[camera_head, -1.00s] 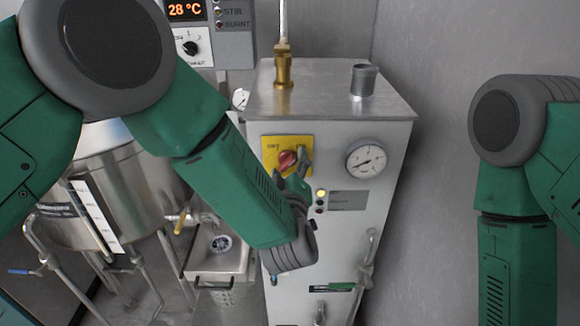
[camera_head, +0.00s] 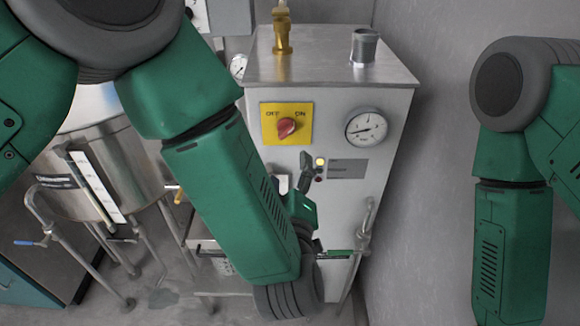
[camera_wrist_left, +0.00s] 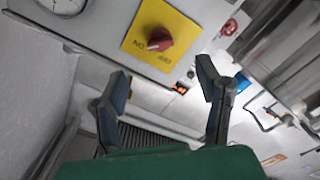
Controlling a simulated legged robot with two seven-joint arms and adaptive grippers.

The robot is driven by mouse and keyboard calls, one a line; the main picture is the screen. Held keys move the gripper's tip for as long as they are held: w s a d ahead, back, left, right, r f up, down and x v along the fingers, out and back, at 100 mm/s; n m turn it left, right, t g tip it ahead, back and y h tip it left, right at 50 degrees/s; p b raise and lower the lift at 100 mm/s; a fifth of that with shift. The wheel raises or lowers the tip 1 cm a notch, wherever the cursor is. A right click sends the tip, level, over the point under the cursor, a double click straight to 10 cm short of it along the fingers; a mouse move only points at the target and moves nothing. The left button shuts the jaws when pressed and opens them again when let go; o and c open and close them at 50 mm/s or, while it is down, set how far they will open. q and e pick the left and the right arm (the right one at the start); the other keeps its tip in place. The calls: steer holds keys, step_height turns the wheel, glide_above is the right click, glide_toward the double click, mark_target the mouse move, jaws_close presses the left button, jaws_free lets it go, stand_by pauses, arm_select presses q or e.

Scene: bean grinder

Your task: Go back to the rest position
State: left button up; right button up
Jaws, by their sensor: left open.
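My left gripper (camera_head: 299,176) is below the yellow switch plate (camera_head: 264,125) on the steel cabinet's front, partly hidden by my forearm. In the left wrist view my left gripper (camera_wrist_left: 163,80) is open, with nothing between its two fingers. The red knob (camera_head: 287,127) on the plate is clear of the fingers. It also shows in the left wrist view (camera_wrist_left: 160,40), beyond the fingertips. The plate is marked OFF at left and ON at right. My right arm hangs at the right edge of the head view; its gripper is out of view.
The steel cabinet (camera_head: 345,215) carries a pressure gauge (camera_head: 367,127), a lit yellow lamp (camera_head: 320,161) and a pipe with a green handle (camera_head: 341,253). A steel tank (camera_head: 130,170) on legs stands at left. A bare grey wall (camera_head: 440,150) is at right.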

arm_select(q)
steer(key=s+a+f+m+g+b, duration=0.1)
steer(key=s+a+f+m+g, duration=0.15)
steer(key=a+f, duration=0.4)
steer(key=s+a+f+m+g+h+b, duration=0.1)
steer(key=s+a+f+m+g+b, duration=0.15)
steer(key=f, duration=0.65)
steer(key=s+a+f+m+g, duration=0.1)
steer(key=a+f+g, duration=0.2)
steer(key=a+f, duration=0.3)
steer(key=s+a+f+m+g+b, duration=0.1)
steer(key=s+a+f+g, duration=0.2)
steer(key=s, duration=0.4)
steer(key=s+a+f+m+g+b, duration=0.1)
steer(key=s+a+f+g, duration=0.2)
steer(key=s+a+f, duration=0.2)
steer(key=s+a+f+m+g+y+b, duration=0.1)
steer(key=s+a+f+g, duration=0.2)
steer(key=s, duration=0.6)
steer(key=shift+a+f, duration=0.4)
steer(key=shift+a, duration=0.85)
